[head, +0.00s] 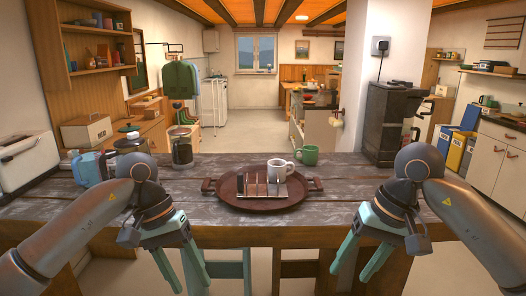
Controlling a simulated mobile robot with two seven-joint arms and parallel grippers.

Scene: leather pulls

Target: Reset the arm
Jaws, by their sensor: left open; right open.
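My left gripper (194,268) comes in from the left and hangs over the table's front edge with its green fingers apart, open and empty. My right gripper (358,262) comes in from the right and hangs over the front edge with its fingers apart, also open and empty. Both point down and stand clear of the tray. The wooden table (335,192) lies before me. A round brown tray (262,204) with handles sits on it, bearing a toast rack (264,187) and a white mug (279,169).
A green mug (309,155) stands behind the tray. A glass jar (182,148) and a blue pitcher (87,169) stand at the table's left. A dark cabinet-like appliance (393,115) stands at the back right. Bare tabletop lies on both sides of the tray.

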